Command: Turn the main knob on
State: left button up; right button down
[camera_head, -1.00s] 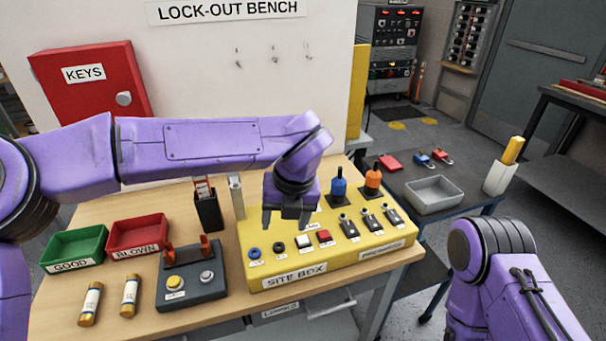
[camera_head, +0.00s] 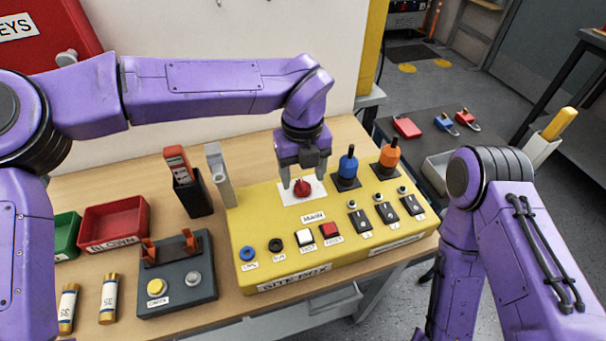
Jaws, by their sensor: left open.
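The main knob (camera_head: 302,188) is red and sits on a white plate on top of the yellow site box (camera_head: 262,210), just behind the "MAIN" label. My left gripper (camera_head: 303,178) points down over the knob with its fingers open, one on each side of it. I cannot tell whether the fingers touch the knob. The gripper partly hides the plate. My right arm shows at the right, but its gripper is out of view.
A blue plug (camera_head: 347,167) and an orange plug (camera_head: 387,159) stand right of the knob. Buttons and several black switches line the box's front. Left are a grey tester (camera_head: 177,280), a black holder (camera_head: 195,195) and a red bin (camera_head: 112,222).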

pick_arm(q)
jog(key=shift+w+f, duration=0.15)
jog(key=shift+f, duration=0.75)
jog(key=shift+s, duration=0.3)
jog(key=c, duration=1)
jog(key=shift+c, duration=0.2)
